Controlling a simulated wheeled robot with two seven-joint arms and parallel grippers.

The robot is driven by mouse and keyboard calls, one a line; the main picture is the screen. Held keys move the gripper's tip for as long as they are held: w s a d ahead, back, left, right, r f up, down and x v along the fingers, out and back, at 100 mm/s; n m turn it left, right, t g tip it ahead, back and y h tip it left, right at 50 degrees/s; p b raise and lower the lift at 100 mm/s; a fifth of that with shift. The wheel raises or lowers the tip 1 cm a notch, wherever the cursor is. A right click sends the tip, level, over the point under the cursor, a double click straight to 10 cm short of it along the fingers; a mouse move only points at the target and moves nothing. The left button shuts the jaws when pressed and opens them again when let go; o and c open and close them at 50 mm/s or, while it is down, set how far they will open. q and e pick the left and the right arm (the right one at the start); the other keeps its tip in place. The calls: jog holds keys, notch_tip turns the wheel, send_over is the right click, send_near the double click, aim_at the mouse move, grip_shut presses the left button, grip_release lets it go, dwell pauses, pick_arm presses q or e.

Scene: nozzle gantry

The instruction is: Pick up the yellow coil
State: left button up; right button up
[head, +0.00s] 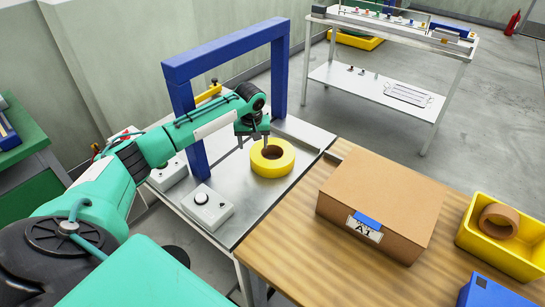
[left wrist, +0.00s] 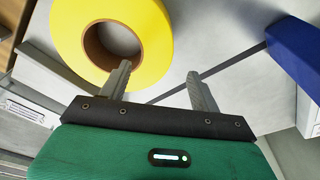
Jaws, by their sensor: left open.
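The yellow coil (head: 272,158) lies flat on the grey metal bench under the blue gantry. It is a thick ring with a brown inner core. My left gripper (head: 252,141) is open and points down at the coil's left side, with nothing between its fingers. In the left wrist view the coil (left wrist: 152,45) is at the upper left. There one finger of the left gripper (left wrist: 159,71) overlaps the coil's hole and rim, and the other is outside the ring. I cannot tell whether the first finger is inside the hole. My right gripper is not in view.
The blue gantry (head: 225,47) stands around my left forearm. A white control box (head: 207,208) is on the bench's front left. A cardboard box (head: 381,200) stands on the wooden table at right. A yellow bin (head: 474,240) holds a brown ring.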

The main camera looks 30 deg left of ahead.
aim_at(255, 152)
pick_arm(q)
jog(key=shift+f, duration=0.55)
jog(key=f, duration=0.2)
jog(key=f+p, duration=0.1)
jog(key=shift+w+d+f, duration=0.1)
jog(key=shift+d+f, duration=0.15)
jog(key=shift+f, duration=0.1)
jog(key=shift+a+f, duration=0.1)
jog(key=shift+f, duration=0.35)
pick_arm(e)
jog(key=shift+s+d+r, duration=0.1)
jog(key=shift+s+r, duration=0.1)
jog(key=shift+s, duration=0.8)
pick_arm(q)
jog(key=shift+c, duration=0.2)
jog(key=shift+w+r, duration=0.1)
grip_shut()
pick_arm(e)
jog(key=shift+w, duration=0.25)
